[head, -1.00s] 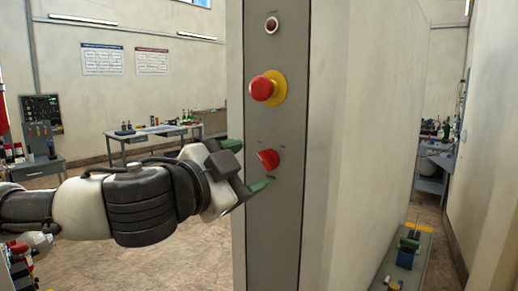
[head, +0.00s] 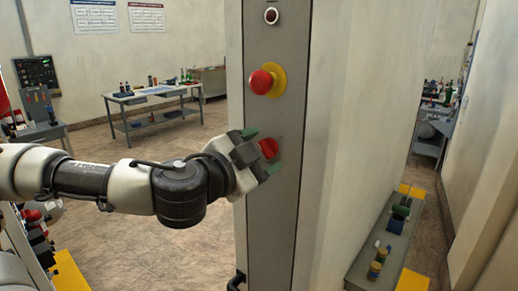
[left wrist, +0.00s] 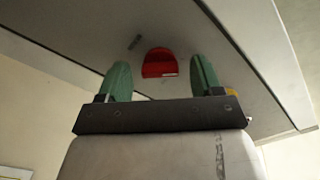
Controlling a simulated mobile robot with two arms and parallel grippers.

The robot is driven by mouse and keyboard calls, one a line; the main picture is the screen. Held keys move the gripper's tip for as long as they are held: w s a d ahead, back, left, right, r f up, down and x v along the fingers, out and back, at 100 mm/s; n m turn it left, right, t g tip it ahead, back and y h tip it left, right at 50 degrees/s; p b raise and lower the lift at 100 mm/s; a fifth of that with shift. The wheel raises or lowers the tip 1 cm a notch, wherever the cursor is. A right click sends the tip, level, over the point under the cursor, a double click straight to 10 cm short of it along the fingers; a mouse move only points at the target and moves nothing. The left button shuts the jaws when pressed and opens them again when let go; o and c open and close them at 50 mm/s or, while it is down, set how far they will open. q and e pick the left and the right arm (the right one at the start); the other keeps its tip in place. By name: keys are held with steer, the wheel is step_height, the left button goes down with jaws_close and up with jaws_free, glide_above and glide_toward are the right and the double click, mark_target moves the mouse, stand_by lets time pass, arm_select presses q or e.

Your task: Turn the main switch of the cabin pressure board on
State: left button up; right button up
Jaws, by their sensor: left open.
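The red main switch knob (head: 268,148) sits on the narrow grey board (head: 272,215), below the red emergency-style button (head: 262,82) on its yellow base. My left gripper (head: 262,152) is at the knob, its green fingertips apart, one above and one below it in the head view. In the left wrist view the red knob (left wrist: 159,63) shows between and beyond the two open green fingers (left wrist: 161,82), with visible space on both sides. I cannot tell whether a finger touches it. My right gripper is not in view.
A small round indicator (head: 271,16) is at the top of the board. A low grey bench (head: 368,262) with small coloured items stands at the right. A work table (head: 155,118) is at the back left. Open floor lies between.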

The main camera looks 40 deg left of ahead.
arm_select(q)
steer(key=shift+c, duration=0.5)
steer(key=c, duration=0.8)
steer(key=m+b, duration=0.2)
steer(key=m, duration=0.1)
steer(key=shift+f+m, duration=0.1)
steer(key=shift+m, duration=0.3)
steer(key=m+b, duration=0.2)
steer(key=m, duration=0.2)
steer(key=shift+m, duration=0.3)
steer(key=m+b, duration=0.2)
steer(key=m, duration=0.3)
steer(key=shift+m+b, duration=0.8)
steer(key=shift+m, duration=1.5)
